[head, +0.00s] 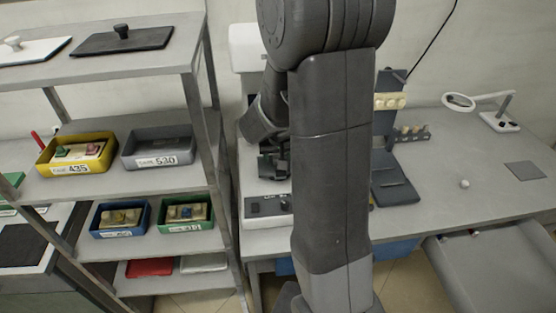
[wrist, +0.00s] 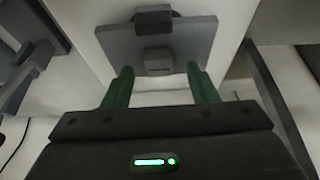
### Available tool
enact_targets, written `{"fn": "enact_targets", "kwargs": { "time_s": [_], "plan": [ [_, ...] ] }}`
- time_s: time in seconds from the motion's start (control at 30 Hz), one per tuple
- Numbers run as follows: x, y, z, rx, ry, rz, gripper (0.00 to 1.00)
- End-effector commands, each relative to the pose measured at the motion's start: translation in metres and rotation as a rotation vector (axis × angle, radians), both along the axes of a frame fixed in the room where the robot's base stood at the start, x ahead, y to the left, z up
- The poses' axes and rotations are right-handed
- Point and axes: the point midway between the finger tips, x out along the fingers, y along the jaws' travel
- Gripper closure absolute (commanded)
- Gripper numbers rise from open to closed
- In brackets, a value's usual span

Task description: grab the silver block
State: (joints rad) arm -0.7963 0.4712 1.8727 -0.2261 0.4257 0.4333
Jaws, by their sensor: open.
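A small silver-grey block (wrist: 158,57) with faint dark marking on its front shows in the wrist view. It sits against a flat grey plate (wrist: 190,40), below a dark part. My gripper (wrist: 160,74) is open, with its two green fingers apart on either side of the block in the picture. The block appears beyond or level with the fingertips, and I cannot tell contact. In the head view, my gripper (head: 272,166) is at the white machine, partly hidden by my arm. The block cannot be made out there.
A white machine (head: 245,50) stands on the bench behind my arm. At left, a grey shelf rack (head: 190,60) holds a yellow tray (head: 48,166), a grey tray (head: 128,160) and other trays. The bench (head: 440,150) at right has clear space.

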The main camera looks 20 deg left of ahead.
Motion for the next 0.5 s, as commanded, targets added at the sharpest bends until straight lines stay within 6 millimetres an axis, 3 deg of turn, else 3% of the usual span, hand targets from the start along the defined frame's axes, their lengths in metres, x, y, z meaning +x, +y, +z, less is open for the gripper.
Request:
{"fn": "enact_targets", "kwargs": {
  "time_s": [0.13, 0.4, 0.5],
  "plan": [
    [0.0036, 0.0020, -0.0107, 0.001, 0.002, -0.001, 0.47],
    [0.0044, 0.0025, -0.0122, 0.001, 0.001, -0.001, 0.47],
    [0.0044, 0.0024, -0.0121, 0.001, 0.001, -0.001, 0.65]
  ]
}}
